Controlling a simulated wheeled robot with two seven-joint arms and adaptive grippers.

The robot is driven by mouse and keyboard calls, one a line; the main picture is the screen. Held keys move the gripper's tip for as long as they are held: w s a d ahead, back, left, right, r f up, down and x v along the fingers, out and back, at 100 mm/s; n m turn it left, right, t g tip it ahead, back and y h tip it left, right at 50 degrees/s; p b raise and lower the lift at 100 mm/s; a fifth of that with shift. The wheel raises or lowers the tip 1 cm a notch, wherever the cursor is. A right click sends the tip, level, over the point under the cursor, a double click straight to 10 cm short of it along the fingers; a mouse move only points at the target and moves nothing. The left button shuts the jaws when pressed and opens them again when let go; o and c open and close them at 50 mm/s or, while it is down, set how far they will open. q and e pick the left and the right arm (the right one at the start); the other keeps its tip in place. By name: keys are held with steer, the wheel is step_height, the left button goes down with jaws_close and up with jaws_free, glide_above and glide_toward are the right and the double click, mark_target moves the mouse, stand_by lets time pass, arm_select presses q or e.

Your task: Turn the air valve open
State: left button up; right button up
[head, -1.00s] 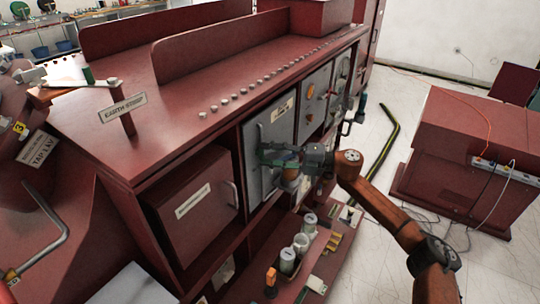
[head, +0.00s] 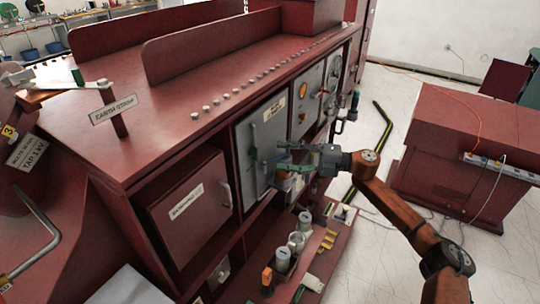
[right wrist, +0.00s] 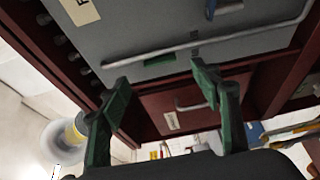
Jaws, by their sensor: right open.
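My right gripper (head: 262,163) is open and empty, with its green fingers spread in front of a grey cabinet door (head: 270,122). In the right wrist view the gripper (right wrist: 162,88) faces the same grey door (right wrist: 170,30). A long bar handle (right wrist: 215,40) crosses that door just beyond the fingertips; I cannot tell whether they touch it. Farther right on the cabinet front are panels with a small orange-red knob (head: 323,91) and a dark lever-like fitting (head: 339,123). I cannot tell which part is the air valve. My left gripper is not in view.
A red-brown drawer front (head: 180,210) with a handle is left of the grey door. A low shelf below holds several grey cylinders (head: 283,259).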

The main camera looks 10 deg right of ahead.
steer(key=v, duration=0.4)
steer(key=shift+s+d, duration=0.15)
steer(key=shift+d, duration=0.2)
